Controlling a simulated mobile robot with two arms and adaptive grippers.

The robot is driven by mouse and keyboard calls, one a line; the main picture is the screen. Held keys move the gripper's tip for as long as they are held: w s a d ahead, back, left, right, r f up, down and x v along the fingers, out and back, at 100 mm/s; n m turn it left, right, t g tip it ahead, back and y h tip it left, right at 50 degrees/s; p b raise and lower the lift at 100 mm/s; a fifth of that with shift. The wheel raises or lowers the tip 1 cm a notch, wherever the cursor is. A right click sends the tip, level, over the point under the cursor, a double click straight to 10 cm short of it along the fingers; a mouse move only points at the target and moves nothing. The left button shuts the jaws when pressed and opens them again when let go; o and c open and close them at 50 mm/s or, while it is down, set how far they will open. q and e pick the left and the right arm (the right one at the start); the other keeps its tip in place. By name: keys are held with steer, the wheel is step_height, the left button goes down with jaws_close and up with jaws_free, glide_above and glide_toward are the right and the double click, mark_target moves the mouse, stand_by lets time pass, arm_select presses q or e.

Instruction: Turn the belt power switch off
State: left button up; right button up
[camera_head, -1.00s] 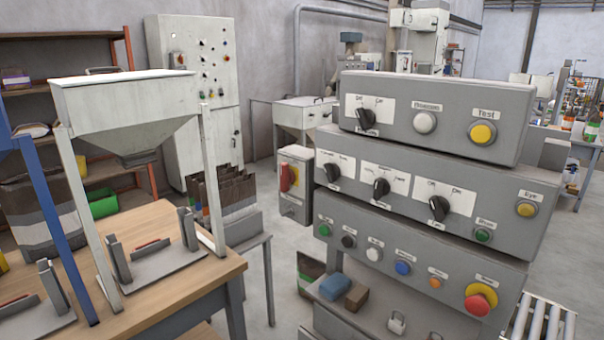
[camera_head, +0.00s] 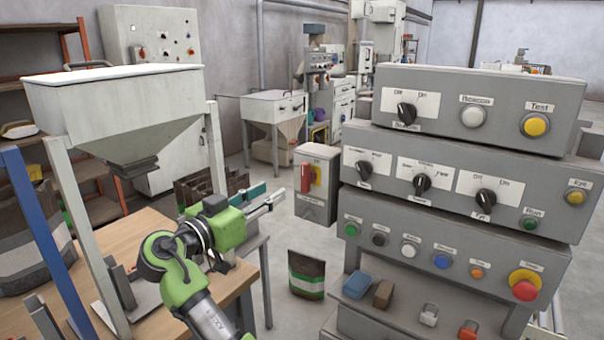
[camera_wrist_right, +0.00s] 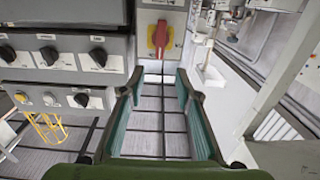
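A red handle (camera_head: 306,178) on a yellow plate sits on the front of a small grey box (camera_head: 313,205), left of the stacked control panels. Its label is too small to read, and I cannot tell which control is the belt power switch. My right gripper (camera_head: 268,199) points right, appearing left of this box in the head view. The wrist view shows its fingers (camera_wrist_right: 162,85) wide apart and empty. Beyond them is an upright red handle (camera_wrist_right: 160,38) on yellow; I cannot tell whether it is the same one. My left gripper is not in view.
The panels carry black selectors (camera_head: 485,200), coloured buttons and a red mushroom button (camera_head: 524,288). A white hopper (camera_head: 120,110) stands over the wooden table (camera_head: 150,235) at left. A bag (camera_head: 307,272) stands below the switch box. Floor shows between table and panels.

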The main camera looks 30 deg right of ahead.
mark_target(303, 172)
steer(key=p+x, duration=0.3)
steer(key=x, duration=0.9)
steer(key=shift+w+d+r+p, duration=0.1)
steer(key=shift+w+d+p, duration=0.05)
steer(key=shift+d+p, duration=0.2)
steer(key=shift+w+d, duration=0.2)
steer(key=shift+d, duration=0.25)
steer(key=shift+a, duration=0.1)
jaws_close()
